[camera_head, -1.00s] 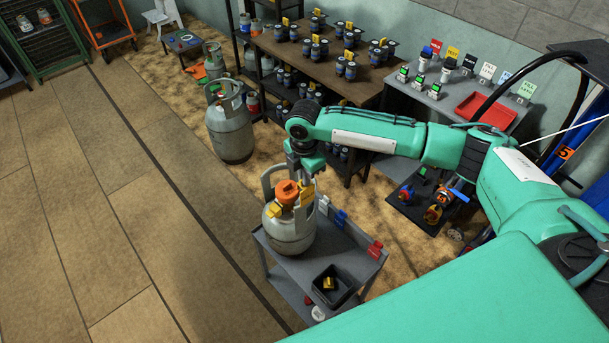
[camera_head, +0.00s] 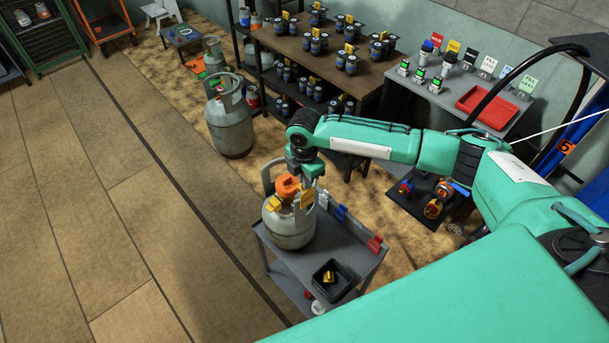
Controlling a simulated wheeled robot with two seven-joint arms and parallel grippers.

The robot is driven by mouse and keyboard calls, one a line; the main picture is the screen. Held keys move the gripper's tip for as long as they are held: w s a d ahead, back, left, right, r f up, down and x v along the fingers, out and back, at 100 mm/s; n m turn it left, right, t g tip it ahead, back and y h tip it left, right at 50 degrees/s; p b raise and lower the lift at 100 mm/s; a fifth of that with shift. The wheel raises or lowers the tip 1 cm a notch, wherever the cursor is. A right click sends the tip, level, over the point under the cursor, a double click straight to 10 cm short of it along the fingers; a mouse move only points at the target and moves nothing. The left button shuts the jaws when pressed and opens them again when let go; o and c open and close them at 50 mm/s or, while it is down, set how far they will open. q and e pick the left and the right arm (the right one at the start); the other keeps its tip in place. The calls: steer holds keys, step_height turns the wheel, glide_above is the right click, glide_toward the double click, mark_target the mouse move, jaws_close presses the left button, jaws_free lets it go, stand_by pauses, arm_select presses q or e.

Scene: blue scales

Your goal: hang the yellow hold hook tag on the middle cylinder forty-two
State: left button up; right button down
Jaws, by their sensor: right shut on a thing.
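A grey gas cylinder (camera_head: 289,228) with an orange cap (camera_head: 287,186) and a pale collar handle stands upright on a small grey cart. I cannot read a number on it. My right gripper (camera_head: 306,183) is just above the right side of its collar, pointing down. It is shut on a yellow tag (camera_head: 307,198), which hangs beside the orange cap. Whether the tag's hook touches the collar is too small to tell. Another yellow piece (camera_head: 274,203) shows at the collar's left front. My left gripper is not in view.
The cart (camera_head: 345,256) also holds white, blue and red clips (camera_head: 375,244) along its back edge and a black bin (camera_head: 333,281) with a yellow item. Another grey cylinder (camera_head: 229,125) stands on the floor behind. The floor at left is clear.

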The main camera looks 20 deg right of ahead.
stand_by(0.7)
steer(key=shift+p, duration=0.45)
steer(key=shift+p, duration=0.7)
stand_by(0.7)
steer(key=shift+f, duration=0.25)
steer(key=shift+f+b, duration=0.8)
steer(key=shift+f, duration=0.95)
steer(key=shift+f, duration=0.1)
steer(key=c, duration=1.5)
jaws_free()
